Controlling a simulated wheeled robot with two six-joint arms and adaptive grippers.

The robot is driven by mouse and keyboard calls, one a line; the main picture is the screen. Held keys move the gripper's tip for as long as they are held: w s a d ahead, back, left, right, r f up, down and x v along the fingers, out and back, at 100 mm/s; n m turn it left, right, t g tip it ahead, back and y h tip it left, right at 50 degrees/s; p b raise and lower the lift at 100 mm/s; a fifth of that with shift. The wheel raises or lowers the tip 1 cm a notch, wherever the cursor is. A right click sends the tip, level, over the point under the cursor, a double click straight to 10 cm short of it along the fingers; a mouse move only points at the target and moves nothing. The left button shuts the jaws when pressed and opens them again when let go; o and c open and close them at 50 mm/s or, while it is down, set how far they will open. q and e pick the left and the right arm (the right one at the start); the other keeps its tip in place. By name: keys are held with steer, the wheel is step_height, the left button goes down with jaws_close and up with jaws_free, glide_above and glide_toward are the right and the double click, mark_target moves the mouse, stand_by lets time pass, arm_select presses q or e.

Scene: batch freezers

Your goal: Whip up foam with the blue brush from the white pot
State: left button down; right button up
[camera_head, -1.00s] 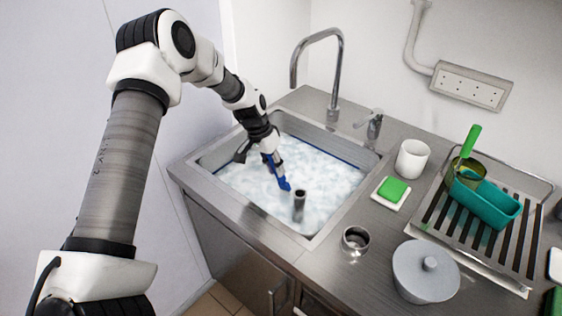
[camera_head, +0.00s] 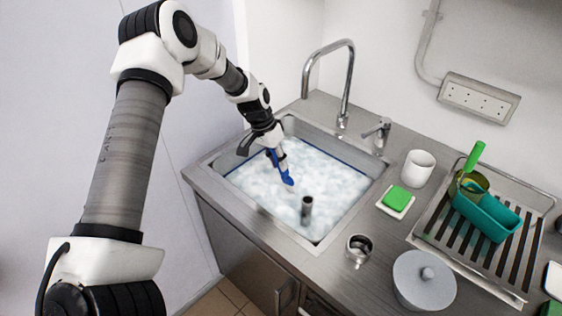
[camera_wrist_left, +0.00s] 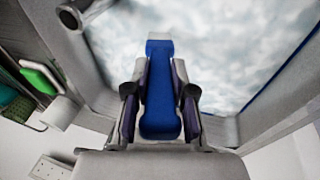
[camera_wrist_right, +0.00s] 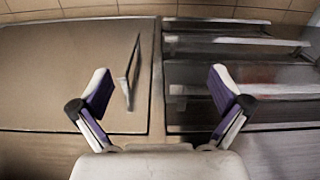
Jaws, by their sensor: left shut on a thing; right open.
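The blue brush (camera_head: 286,176) is in my left gripper (camera_head: 276,154), which is shut on it over the sink (camera_head: 327,233). In the left wrist view the brush (camera_wrist_left: 160,95) lies between both fingers (camera_wrist_left: 160,90), pointing into the sink. White foam (camera_head: 325,178) covers the water in the sink. The brush tip is at or just above the foam; I cannot tell which. The white pot (camera_head: 418,167), a plain cup-like vessel, stands upright on the counter right of the sink. My right gripper (camera_wrist_right: 160,85) is open and empty, facing the cabinet fronts.
A dark upright pipe (camera_head: 307,209) stands in the sink near its front. A tap (camera_head: 345,85) arches behind. Right of the sink are a green sponge (camera_head: 398,198), a metal cup (camera_head: 359,248), a grey lidded pot (camera_head: 424,282) and a drying rack (camera_head: 470,245) with a teal container (camera_head: 488,217).

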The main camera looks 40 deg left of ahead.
arm_select(q)
steer(key=shift+p+v, duration=3.6)
steer(key=shift+v, duration=0.65)
step_height(320, 180, up, 5)
steer(key=p, duration=0.4)
steer(key=shift+s, duration=0.1)
